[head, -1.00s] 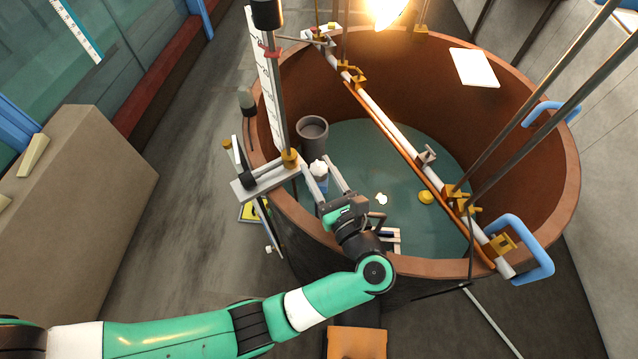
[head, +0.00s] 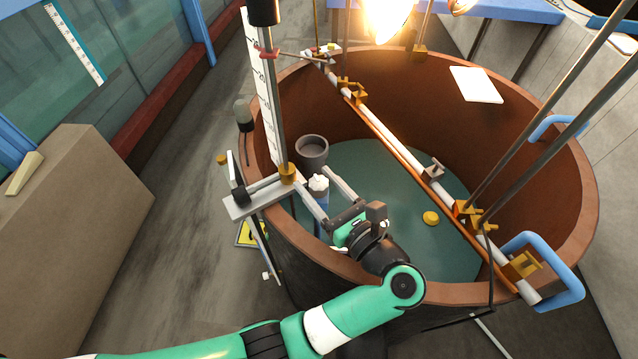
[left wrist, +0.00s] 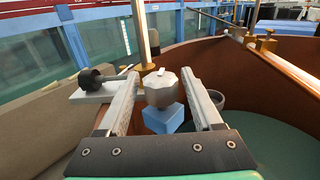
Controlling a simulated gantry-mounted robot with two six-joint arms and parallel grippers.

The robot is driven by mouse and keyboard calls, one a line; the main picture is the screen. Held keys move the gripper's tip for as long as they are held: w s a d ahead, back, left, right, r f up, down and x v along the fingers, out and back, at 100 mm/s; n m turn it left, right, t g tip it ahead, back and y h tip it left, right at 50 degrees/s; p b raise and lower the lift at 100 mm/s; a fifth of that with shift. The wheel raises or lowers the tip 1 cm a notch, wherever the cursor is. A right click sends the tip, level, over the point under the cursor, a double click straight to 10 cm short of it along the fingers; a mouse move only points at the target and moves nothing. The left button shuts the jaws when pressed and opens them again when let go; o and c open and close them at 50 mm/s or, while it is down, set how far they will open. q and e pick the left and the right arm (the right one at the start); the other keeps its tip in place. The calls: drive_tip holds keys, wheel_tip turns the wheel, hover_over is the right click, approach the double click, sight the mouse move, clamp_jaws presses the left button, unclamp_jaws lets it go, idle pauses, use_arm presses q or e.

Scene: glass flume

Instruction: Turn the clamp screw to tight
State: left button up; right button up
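A pale grey faceted knob (left wrist: 162,91) with a small white mark on top, which looks like the clamp screw, sits on a blue block (left wrist: 163,119) at the tub's near left rim. In the head view the knob (head: 318,183) shows small and whitish. My left gripper (left wrist: 160,73) is open, with one finger on each side of the knob. In the wrist view gaps show between knob and fingers, and no grip is visible. The left gripper (head: 313,172) reaches in over the rim in the head view. My right gripper is out of view.
A grey bracket (head: 240,203) with a dark ball-ended part and an upright post with a white scale (head: 261,95) stand close left of the gripper. A grey cup (head: 312,152) is just behind. A rail (head: 400,150) crosses the brown tub (head: 585,190).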

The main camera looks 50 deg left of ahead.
use_arm(q)
drive_tip(key=shift+o, duration=0.3)
drive_tip(key=shift+d, duration=0.1)
drive_tip(key=shift+d, duration=0.3)
drive_tip(key=s+d+b, duration=0.1)
drive_tip(key=d, duration=0.9)
drive_tip(key=shift+s+d+b, duration=0.4)
